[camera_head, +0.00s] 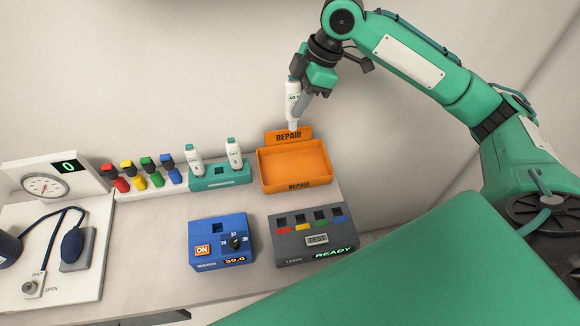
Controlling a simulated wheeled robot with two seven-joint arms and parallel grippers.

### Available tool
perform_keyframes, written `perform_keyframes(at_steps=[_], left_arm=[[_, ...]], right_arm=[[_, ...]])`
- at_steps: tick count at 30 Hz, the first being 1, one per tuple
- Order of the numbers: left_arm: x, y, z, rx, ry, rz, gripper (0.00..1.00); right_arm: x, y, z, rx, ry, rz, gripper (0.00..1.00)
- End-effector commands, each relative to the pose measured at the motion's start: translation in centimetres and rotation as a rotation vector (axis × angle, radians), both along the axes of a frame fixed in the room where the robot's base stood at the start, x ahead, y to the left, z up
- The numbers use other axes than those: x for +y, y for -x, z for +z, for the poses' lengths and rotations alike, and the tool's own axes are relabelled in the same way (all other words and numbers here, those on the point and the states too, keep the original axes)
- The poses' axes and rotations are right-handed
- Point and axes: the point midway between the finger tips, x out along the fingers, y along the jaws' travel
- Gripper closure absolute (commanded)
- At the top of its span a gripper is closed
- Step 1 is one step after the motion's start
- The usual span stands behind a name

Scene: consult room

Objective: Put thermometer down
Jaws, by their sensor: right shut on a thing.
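My right gripper (305,92) is shut on a white thermometer (293,112) with a small green display. It holds the thermometer nearly upright, with its lower end in front of or just above the back sign of the orange REPAIR tray (265,170); I cannot tell whether they touch. The tray floor looks empty. Two similar white thermometers, a left one (195,160) and a right one (234,153), stand in a teal holder (221,181) to the left of the tray. My left gripper is not in view.
A blue warmer box (219,242) and a grey tester box (312,236) reading READY stand in front. A white rack (150,188) with several coloured pieces is left of the holder. A blood pressure gauge (42,184) stands at far left. The counter (155,235) between is clear.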

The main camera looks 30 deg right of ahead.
Motion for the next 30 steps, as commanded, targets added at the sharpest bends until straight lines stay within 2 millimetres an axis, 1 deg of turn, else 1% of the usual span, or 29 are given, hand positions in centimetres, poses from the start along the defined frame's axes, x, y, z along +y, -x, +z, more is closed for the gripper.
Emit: perform_keyframes(at_steps=[1,5,8,18,21,24,30], left_arm=[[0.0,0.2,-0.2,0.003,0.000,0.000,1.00],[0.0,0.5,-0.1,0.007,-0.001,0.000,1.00],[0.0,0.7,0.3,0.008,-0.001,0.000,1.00],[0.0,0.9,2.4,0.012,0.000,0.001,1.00],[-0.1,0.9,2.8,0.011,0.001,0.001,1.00],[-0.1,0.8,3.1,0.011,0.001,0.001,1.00],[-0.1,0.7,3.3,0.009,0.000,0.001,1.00]], right_arm=[[-0.6,0.2,-0.2,0.000,0.000,-0.006,1.00],[-1.2,0.4,-0.9,0.002,0.000,-0.013,1.00],[-1.2,0.5,-2.6,0.005,-0.001,-0.012,1.00],[-1.2,0.5,-11.6,0.006,-0.001,-0.013,1.00],[-1.2,0.5,-13.7,0.004,-0.001,-0.013,1.00],[-1.2,0.4,-15.2,0.002,0.000,-0.013,1.00],[-1.2,0.4,-16.5,0.001,-0.001,-0.011,1.00]])
